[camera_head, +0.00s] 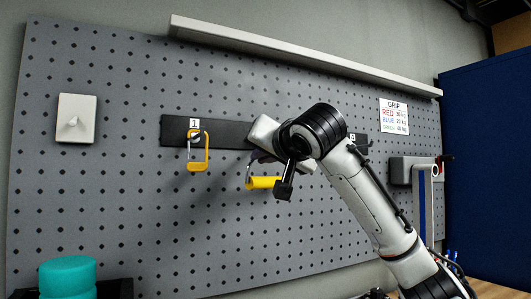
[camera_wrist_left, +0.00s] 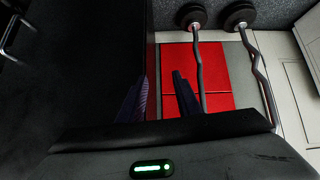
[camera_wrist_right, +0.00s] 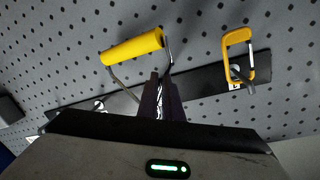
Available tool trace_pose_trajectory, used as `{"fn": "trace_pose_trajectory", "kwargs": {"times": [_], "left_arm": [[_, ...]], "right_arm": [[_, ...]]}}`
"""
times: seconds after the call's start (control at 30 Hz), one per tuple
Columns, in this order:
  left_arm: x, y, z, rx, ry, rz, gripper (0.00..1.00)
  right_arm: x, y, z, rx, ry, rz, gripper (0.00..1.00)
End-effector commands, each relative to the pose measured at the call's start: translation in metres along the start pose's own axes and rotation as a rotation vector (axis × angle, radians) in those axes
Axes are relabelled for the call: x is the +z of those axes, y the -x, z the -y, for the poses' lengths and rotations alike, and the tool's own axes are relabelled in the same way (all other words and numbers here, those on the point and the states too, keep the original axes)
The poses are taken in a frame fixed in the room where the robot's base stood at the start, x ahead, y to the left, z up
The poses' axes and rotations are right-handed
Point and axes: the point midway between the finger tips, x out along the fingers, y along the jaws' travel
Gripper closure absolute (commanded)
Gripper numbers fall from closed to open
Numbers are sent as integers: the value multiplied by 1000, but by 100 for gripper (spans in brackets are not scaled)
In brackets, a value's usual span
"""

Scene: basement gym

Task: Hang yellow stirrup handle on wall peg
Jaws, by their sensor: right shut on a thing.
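The yellow stirrup handle has a yellow cylindrical grip (camera_head: 263,182) and a thin metal frame. In the right wrist view its grip (camera_wrist_right: 132,47) lies above my fingertips. My right gripper (camera_wrist_right: 161,90) is shut on the metal frame, close to the black wall rail (camera_head: 228,133). The rail's middle and its pegs there are hidden by my right arm in the head view; I cannot tell whether the frame touches a peg. My left gripper (camera_wrist_left: 161,95) is open and empty, low above the floor, and does not show in the head view.
A yellow carabiner-shaped handle (camera_head: 198,153) hangs under label 1; it also shows in the right wrist view (camera_wrist_right: 238,58). A white wall plate (camera_head: 75,118) and a grip sign (camera_head: 395,116) are on the pegboard. Curl bars (camera_wrist_left: 198,65) lie near red floor tiles (camera_wrist_left: 180,70).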

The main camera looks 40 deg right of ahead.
Motion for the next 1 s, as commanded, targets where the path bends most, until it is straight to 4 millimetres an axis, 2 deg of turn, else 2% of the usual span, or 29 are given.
{"fn": "trace_pose_trajectory", "kwargs": {"times": [0.43,0.6,1.0], "left_arm": [[-3,8,1,-3,8,1,69],[2,4,1,-3,7,3,69],[5,2,1,-3,3,9,69]], "right_arm": [[-1,-26,4,0,0,-2,100],[8,-34,1,-1,0,-1,100],[14,-40,-1,-1,0,-1,100]]}}
